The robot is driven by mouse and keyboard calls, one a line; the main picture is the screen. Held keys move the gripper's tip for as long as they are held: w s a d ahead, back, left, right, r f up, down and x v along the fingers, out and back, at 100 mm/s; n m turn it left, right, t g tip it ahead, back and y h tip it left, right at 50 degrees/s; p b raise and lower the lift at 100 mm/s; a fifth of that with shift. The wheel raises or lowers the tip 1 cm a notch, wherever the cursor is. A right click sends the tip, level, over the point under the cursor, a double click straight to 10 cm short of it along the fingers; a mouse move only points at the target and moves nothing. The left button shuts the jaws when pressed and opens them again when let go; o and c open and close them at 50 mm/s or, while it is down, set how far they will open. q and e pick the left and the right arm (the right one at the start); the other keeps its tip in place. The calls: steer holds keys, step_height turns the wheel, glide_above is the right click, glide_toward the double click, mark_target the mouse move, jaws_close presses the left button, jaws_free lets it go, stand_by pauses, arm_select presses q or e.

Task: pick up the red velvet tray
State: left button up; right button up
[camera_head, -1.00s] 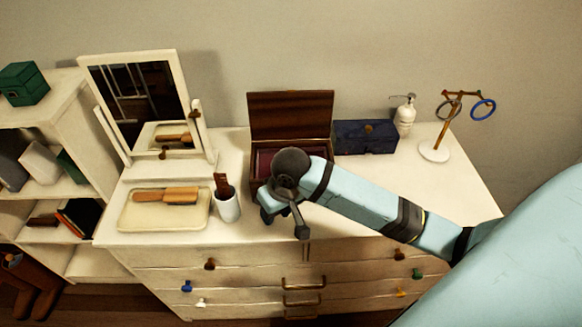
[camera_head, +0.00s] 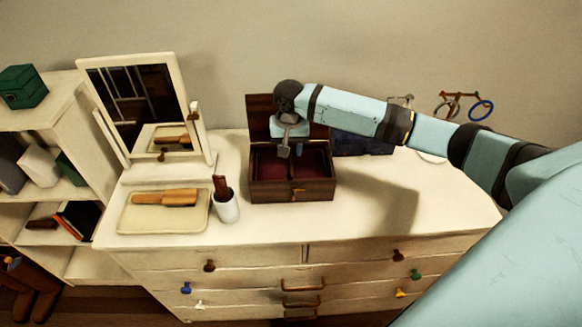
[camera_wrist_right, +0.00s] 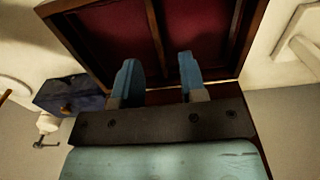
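The red velvet tray (camera_head: 310,166) lies inside an open dark wooden box on the dresser. In the right wrist view its red lining (camera_wrist_right: 196,28) shows in two parts with a wooden divider between them. My right gripper (camera_head: 284,150) is above the back part of the box, in front of the raised lid, and hides part of the tray. In the right wrist view the right gripper (camera_wrist_right: 160,76) has its two blue fingers apart with nothing between them. The fingers point toward the tray; whether they touch it I cannot tell. My left gripper is out of view.
The wooden box (camera_head: 292,190) has its lid (camera_head: 259,112) up behind the gripper. A dark blue box (camera_head: 362,146) stands to its right, a white cup (camera_head: 227,208) and cream tray (camera_head: 135,218) to its left. The dresser's right front is clear.

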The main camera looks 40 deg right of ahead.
mark_target(291, 165)
steer(key=shift+s+d+f+p, duration=0.1)
steer(key=shift+f+p, duration=0.1)
steer(key=shift+f, duration=1.6)
steer(key=shift+d+f+p, duration=0.1)
steer(key=shift+f+p, duration=0.1)
steer(key=shift+f, duration=1.55)
jaws_close()
